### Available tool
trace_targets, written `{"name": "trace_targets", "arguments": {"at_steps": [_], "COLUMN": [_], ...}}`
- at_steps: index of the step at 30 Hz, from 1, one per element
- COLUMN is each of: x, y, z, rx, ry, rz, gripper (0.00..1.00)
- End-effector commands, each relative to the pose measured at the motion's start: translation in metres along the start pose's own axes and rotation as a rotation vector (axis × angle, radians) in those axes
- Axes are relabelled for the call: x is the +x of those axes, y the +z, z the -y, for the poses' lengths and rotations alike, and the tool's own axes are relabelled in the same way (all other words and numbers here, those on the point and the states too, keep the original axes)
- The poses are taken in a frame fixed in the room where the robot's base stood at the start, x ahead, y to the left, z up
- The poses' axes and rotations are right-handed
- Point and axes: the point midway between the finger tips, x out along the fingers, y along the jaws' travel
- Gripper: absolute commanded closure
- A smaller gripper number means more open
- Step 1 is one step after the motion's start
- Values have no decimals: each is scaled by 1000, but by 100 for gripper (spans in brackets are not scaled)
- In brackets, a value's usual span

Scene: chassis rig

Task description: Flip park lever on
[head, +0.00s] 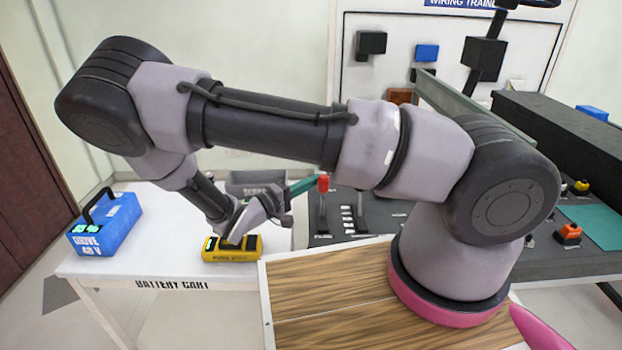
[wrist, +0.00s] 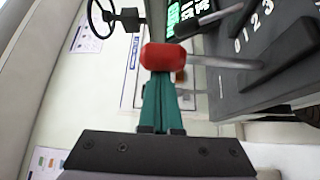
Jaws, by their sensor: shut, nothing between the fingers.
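A lever with a red knob (head: 323,183) stands roughly upright on the dark panel, in the middle of the head view. I cannot read its label, so I cannot confirm it is the park lever. The red knob also shows in the wrist view (wrist: 163,57), with its pale shaft running right to a dark base. My gripper (head: 311,181) has green fingers, which show shut together in the wrist view (wrist: 163,92). Their tips are at or very near the knob's side; I cannot tell whether they touch. Nothing is held between them.
A white battery cart (head: 150,262) carries a blue battery (head: 105,226) and a yellow device (head: 232,250) below my arm. A grey bin (head: 255,180) stands behind. A long black box (head: 555,125) lies right of the panel. In the wrist view, another lever (wrist: 205,20) is close to the red knob.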

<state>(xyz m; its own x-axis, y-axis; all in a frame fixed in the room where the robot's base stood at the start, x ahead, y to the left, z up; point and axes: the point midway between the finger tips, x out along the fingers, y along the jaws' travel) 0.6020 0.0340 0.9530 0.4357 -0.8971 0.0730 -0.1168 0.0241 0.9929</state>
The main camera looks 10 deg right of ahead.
Motion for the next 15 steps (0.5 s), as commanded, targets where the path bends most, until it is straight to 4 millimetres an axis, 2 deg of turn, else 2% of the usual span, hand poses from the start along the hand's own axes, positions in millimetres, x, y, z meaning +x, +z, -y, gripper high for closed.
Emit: {"name": "trace_targets", "arguments": {"at_steps": [6, 15], "x": [-10, -16], "y": [12, 20], "z": [0, 0], "rx": [99, 162], "ry": [76, 123], "rz": [-1, 0], "gripper": [100, 100]}}
